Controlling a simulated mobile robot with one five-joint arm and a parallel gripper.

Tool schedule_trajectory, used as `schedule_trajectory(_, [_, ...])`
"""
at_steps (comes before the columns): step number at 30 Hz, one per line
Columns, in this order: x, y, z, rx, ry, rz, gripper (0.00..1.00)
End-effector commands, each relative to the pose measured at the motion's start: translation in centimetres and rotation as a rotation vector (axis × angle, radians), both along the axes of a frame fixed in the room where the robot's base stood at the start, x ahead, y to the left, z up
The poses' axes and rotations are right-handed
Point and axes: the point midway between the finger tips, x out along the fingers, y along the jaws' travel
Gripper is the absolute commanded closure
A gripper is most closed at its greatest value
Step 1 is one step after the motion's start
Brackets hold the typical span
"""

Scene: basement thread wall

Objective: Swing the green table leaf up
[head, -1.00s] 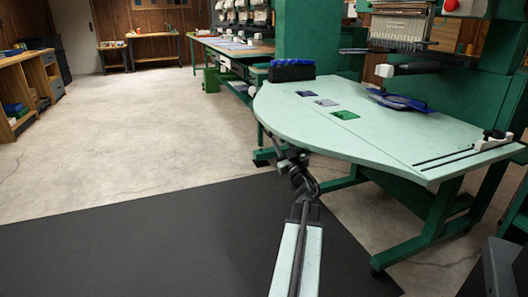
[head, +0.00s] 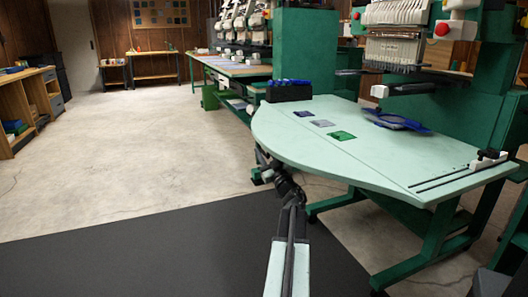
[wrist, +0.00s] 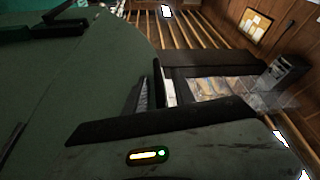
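The green table leaf (head: 300,142) is the pale green rounded end of the worktable in the head view. It looks about level with the rest of the top. My gripper (head: 264,160) is at the leaf's left rim, at or just below the edge. Whether it touches the leaf is unclear. In the wrist view, a broad dark green surface (wrist: 75,85) with a curved edge fills the left side, probably the leaf's underside. My gripper's dark parts (wrist: 150,105) lie near that edge. Its fingertips are hard to make out, and no gap can be judged.
A blue hoop (head: 397,121), small cloth patches (head: 322,123) and a dark box of spools (head: 288,91) are on the top. The green embroidery machine (head: 460,85) stands behind. A dark mat (head: 190,255) covers the near floor. Bare concrete (head: 130,150) at left is open.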

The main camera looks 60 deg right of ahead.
Motion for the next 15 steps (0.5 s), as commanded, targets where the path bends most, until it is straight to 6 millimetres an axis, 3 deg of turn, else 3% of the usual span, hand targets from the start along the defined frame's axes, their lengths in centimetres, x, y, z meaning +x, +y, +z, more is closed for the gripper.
schedule_trajectory(3, [0.05,0.08,0.01,-0.001,-0.001,0.003,0.68])
schedule_trajectory(6, [0.02,0.08,0.0,-0.001,-0.001,0.003,0.95])
schedule_trajectory(7, [0.0,0.07,0.0,-0.001,-0.002,0.002,1.0])
schedule_trajectory(15, [-0.02,0.1,-0.02,-0.002,-0.001,0.002,1.0])
